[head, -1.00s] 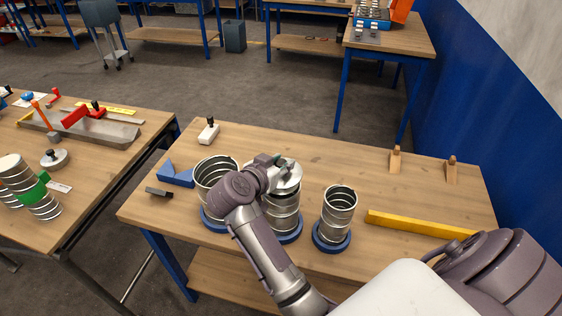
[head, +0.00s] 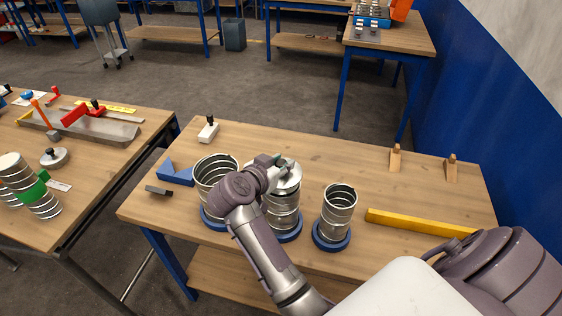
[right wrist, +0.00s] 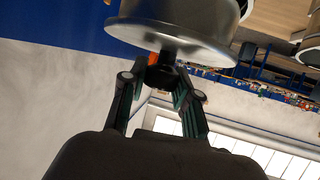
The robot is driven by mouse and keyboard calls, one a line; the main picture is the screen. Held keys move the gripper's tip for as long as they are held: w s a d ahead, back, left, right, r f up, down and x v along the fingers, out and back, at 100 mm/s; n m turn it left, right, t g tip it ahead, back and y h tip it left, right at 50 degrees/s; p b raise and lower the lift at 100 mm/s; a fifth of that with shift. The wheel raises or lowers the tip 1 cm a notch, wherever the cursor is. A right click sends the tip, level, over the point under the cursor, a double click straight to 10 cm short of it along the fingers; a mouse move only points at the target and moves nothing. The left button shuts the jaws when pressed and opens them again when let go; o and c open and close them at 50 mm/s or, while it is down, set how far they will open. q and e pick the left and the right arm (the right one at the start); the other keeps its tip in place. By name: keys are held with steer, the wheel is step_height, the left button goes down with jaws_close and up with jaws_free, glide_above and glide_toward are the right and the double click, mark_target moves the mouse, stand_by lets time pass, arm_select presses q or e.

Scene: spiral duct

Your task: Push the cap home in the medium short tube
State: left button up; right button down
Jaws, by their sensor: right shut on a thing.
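The medium short tube (head: 284,217) is a ribbed metal tube standing upright in a blue ring base, in the middle of three tubes. The silvery cap (head: 291,179) is at its top, partly hidden by my right gripper (head: 280,161). Whether the cap is fully seated cannot be told. In the right wrist view, the gripper's fingers (right wrist: 160,76) are shut on the dark knob under the shiny round cap (right wrist: 185,22), as that picture is turned over. My left gripper is not in view.
A wider tube (head: 207,168) stands close on the left, and a narrower open tube (head: 339,208) on the right. A yellow bar (head: 418,223), a blue block (head: 174,174), a white block with a black knob (head: 208,133) and two wooden pieces lie around. The table's back middle is clear.

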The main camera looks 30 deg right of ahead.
steer(key=shift+f+b, duration=0.3)
steer(key=shift+f, duration=1.45)
steer(key=c, duration=0.8)
jaws_free()
steer(key=shift+o, duration=0.2)
